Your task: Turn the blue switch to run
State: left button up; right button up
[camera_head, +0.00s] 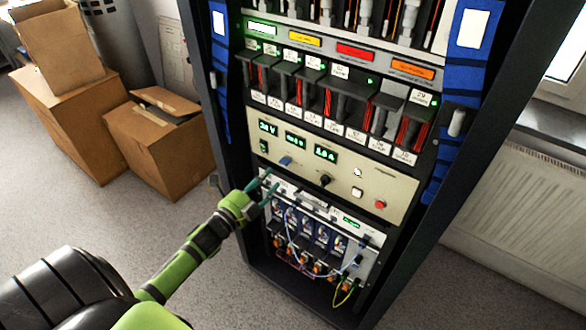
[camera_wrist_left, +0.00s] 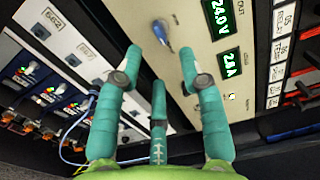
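The blue switch (camera_head: 286,161) is a small knob on the cream control panel (camera_head: 342,178) of the rack, below the green digit displays. In the left wrist view the blue switch (camera_wrist_left: 162,35) appears at the top centre, ahead of the gap between my fingers, with its pale lever tilted. My left gripper (camera_head: 266,183) is at the panel's lower left, just below and left of the switch. Its teal fingers are spread and empty in the left wrist view (camera_wrist_left: 160,58). I see no contact with the switch. My right gripper is not in view. Switch markings are unreadable.
A black knob (camera_head: 325,179), a white button (camera_head: 357,191) and a red button (camera_head: 380,204) sit right of the switch. Below are modules with loose cables (camera_head: 290,240). Cardboard boxes (camera_head: 158,145) stand left of the rack; a radiator (camera_head: 515,205) is at right.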

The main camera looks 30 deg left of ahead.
aim_at(284, 162)
pick_arm(q)
jog(key=w, duration=0.6)
jog(key=shift+w, duration=0.3)
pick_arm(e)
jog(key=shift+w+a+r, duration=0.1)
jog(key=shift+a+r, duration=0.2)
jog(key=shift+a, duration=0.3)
pick_arm(q)
jog(key=shift+d+f, duration=0.1)
grip_shut()
